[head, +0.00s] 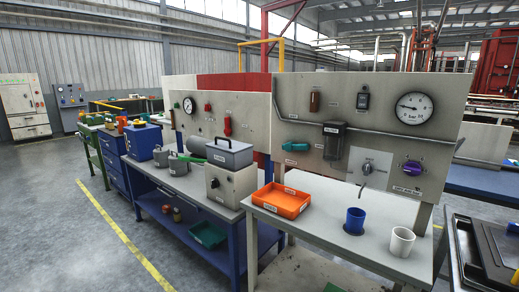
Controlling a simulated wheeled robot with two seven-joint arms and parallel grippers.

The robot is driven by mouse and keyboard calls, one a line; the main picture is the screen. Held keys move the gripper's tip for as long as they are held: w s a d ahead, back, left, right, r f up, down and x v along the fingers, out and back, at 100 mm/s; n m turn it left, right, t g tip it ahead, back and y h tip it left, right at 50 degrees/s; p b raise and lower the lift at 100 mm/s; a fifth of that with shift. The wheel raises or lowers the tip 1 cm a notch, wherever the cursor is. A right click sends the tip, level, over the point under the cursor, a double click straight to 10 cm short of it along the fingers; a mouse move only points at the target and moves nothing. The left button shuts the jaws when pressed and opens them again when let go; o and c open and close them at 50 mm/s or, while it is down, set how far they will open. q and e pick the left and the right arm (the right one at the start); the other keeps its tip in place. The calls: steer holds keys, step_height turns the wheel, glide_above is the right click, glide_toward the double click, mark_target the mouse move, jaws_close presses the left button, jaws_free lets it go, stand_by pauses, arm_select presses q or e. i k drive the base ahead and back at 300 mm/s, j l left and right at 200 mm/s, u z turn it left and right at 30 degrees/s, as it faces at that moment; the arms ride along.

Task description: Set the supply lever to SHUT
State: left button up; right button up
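A panel (390,100) stands behind a grey-topped bench at the right. A teal handle (295,147) lies roughly level on its left part, with a small label above it. A light plate (371,171) on its lower right carries a small lever-like part (367,169), and a thin dark curved piece shows below it. A purple knob (411,168) sits right of the plate. The labels are too small to read, so I cannot tell which part is the supply lever or how it is set. Neither gripper is in view.
An orange tray (278,204), a blue cup (354,222) and a white cup (402,242) stand on the grey bench top (325,232) before the panel. A round gauge (413,107) and a dark canister (334,141) are on the panel. Dark equipment (490,255) stands at the lower right.

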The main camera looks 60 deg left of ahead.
mark_target(290, 147)
steer(key=u, duration=1.75)
steer(key=i+j+u, duration=0.1)
steer(key=j, duration=0.35)
steer(key=i+j, duration=0.3)
steer(key=i+j+u, duration=0.15)
steer(key=j, duration=0.4)
steer(key=i+j, duration=0.25)
steer(key=j, duration=0.15)
steer(key=j+u, duration=0.05)
